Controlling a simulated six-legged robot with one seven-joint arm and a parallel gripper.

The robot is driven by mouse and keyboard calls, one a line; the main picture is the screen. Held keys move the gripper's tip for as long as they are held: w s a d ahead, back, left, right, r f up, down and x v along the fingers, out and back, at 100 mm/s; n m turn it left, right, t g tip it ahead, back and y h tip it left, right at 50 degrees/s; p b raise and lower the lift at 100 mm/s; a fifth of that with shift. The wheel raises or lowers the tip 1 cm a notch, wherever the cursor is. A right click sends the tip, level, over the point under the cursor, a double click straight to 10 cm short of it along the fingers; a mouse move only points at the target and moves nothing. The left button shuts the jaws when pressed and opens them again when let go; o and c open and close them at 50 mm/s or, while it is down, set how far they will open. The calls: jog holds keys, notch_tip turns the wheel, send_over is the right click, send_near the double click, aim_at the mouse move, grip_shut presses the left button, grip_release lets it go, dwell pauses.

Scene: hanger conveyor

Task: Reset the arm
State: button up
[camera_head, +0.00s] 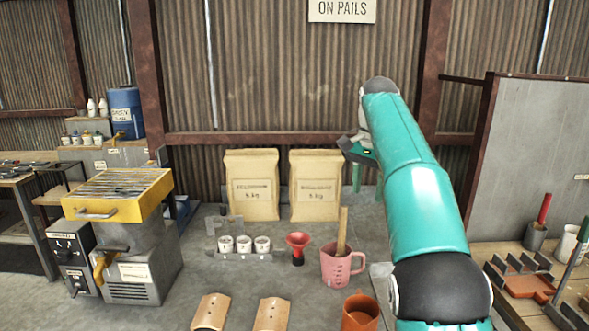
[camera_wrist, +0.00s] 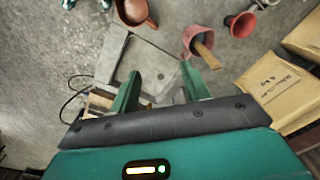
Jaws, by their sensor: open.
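My gripper (camera_head: 357,170) hangs at the end of my raised teal arm, in front of the corrugated wall and to the right of the paper sacks. In the wrist view my gripper (camera_wrist: 160,85) shows two green fingers spread apart with nothing between them. Below it stands a pink measuring jug (camera_head: 338,267) with a wooden handle in it; the jug also shows in the wrist view (camera_wrist: 192,36). The gripper touches nothing that I can see.
Two paper sacks (camera_head: 251,190) (camera_head: 316,190) stand against the wall. A yellow-topped machine (camera_head: 118,193) stands left. A wooden bench (camera_head: 515,245) is right.

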jog(key=s+n+t, duration=0.3)
jog(key=s+n, duration=0.2)
jog(key=s, duration=1.3)
jog(key=s+a+f+n+t, duration=0.1)
jog(key=s+f+n, duration=0.3)
jog(key=s+f, duration=1.2)
jog(key=shift+s+a+t, duration=0.2)
jog(key=shift+s+t, duration=0.4)
jog(key=shift+s, duration=0.05)
